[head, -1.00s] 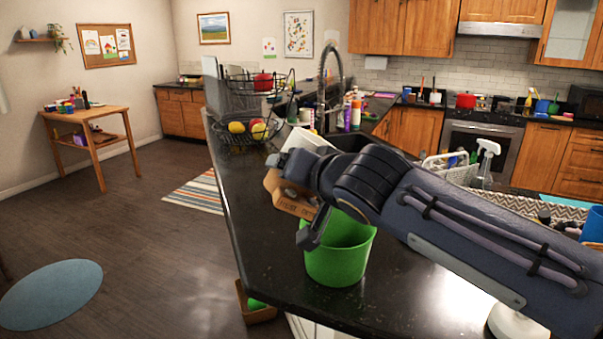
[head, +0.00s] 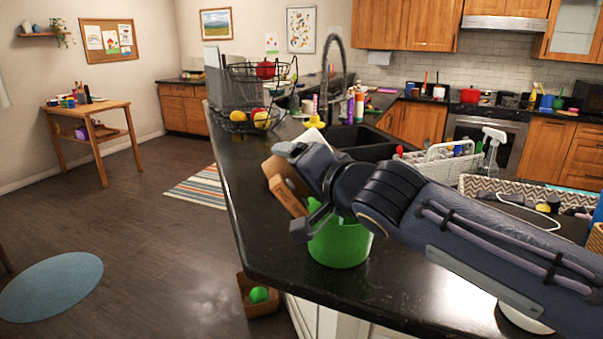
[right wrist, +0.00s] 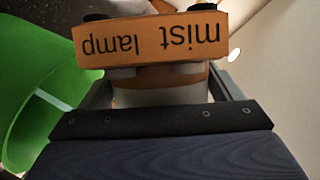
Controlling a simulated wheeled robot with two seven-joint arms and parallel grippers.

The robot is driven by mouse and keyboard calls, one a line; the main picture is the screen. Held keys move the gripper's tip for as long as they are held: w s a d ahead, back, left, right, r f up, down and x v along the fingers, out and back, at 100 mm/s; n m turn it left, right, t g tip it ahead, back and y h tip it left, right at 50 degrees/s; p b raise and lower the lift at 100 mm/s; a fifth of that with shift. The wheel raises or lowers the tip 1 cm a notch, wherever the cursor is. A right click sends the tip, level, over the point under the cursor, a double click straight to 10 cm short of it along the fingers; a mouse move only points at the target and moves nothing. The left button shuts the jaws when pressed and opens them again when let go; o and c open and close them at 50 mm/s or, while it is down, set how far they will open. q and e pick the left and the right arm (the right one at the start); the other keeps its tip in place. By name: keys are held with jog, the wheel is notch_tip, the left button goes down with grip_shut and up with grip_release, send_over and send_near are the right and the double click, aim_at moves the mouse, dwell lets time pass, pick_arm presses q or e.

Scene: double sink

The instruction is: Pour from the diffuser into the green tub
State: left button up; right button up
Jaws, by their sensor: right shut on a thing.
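The diffuser is an orange-brown block lettered "mist lamp" (right wrist: 150,42), upside down in the right wrist view, with a paler body behind it. In the head view the diffuser (head: 288,190) is strongly tilted. My right gripper (head: 294,188) is shut on it, with a finger on either side in the wrist view (right wrist: 160,88). The green tub (head: 340,246) stands upright on the dark counter, just below and right of the diffuser. My wrist hides its upper part. The tub also shows at the left of the wrist view (right wrist: 35,75). My left gripper is out of view.
A wire fruit basket (head: 245,118) and the sink with its tall faucet (head: 328,75) lie behind. A white caddy (head: 440,165) and a patterned tray (head: 480,184) stand right. A wooden box (head: 262,308) with a green ball is below the counter edge.

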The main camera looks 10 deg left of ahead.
jog(key=shift+d+f+m+t+y+b, duration=0.15)
jog(key=shift+m+y+b, duration=0.2)
jog(key=shift+m, duration=0.2)
jog(key=shift+d+f+m+t+y+b, duration=0.15)
jog(key=shift+m+y+b, duration=0.1)
jog(key=shift+m+b, duration=0.25)
jog(key=shift+w+d+m+y+b, duration=0.1)
jog(key=shift+m+y+b, duration=0.2)
jog(key=shift+m+b, duration=0.75)
jog(key=shift+w+d+r+m+t+b, duration=0.1)
jog(key=shift+d+r+m+t+b, duration=0.35)
jog(key=shift+b, duration=1.05)
jog(key=shift+w+d+r+m+t+y+b, duration=0.2)
jog(key=shift+d+r+m+y+b, duration=0.15)
jog(key=shift+m+b, duration=0.55)
jog(key=shift+w+d+r+m+t+y+b, duration=0.15)
jog(key=shift+d+r+m+y+b, duration=0.2)
jog(key=shift+m+b, duration=0.5)
jog(key=shift+w+d+r+m+t+b, duration=0.1)
jog(key=shift+d+r+m+t+b, duration=0.2)
jog(key=shift+d+r+m+b, duration=0.35)
jog(key=shift+a+f, duration=0.2)
jog(key=shift+a, duration=0.05)
jog(key=shift+d+m, duration=0.1)
jog(key=shift+m, duration=0.15)
jog(key=shift+d+t, duration=0.1)
jog(key=shift+t, duration=0.2)
jog(key=shift+w+d+r+m, duration=0.1)
jog(key=shift+d+r+m, duration=0.1)
jog(key=shift+m, duration=0.3)
